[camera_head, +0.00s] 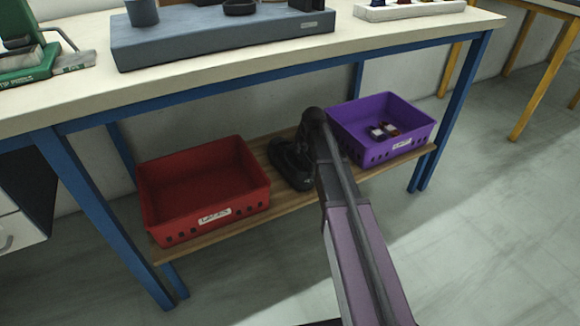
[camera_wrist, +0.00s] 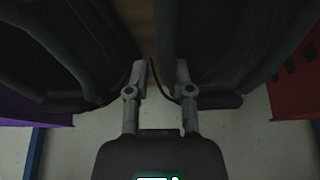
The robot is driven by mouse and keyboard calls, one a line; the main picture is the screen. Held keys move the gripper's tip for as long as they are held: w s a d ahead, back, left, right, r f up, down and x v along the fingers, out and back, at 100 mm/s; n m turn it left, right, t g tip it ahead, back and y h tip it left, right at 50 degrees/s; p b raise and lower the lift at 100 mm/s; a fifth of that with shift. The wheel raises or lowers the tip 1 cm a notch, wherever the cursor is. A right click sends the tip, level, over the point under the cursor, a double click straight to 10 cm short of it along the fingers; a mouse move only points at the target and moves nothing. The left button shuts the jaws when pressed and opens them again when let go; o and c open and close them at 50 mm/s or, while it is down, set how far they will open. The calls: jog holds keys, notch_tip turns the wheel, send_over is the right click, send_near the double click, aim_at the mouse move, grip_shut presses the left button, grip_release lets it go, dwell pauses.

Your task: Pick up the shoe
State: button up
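Black shoes (camera_head: 291,168) sit on the wooden lower shelf between the red and purple bins in the head view. In the wrist view, one dark shoe (camera_wrist: 60,55) fills the left and another dark shoe (camera_wrist: 235,60) fills the right, with a narrow gap between them. My gripper (camera_wrist: 162,68) has its two fingers apart, reaching over the near ends of the shoes. The left finger overlaps the left shoe's inner edge, and the right finger lies over the right shoe. I cannot tell whether they touch. A thin dark cord shows between the fingers. My arm hides the gripper in the head view.
The red bin (camera_head: 205,185) stands left of the shoes and looks empty. The purple bin (camera_head: 385,125) stands right and holds small items. The shelf (camera_head: 225,228) is under a table (camera_head: 250,65) with blue legs. The floor in front is clear.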

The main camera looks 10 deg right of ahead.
jog(key=shift+b+x, duration=0.65)
jog(key=shift+x, duration=0.4)
grip_shut()
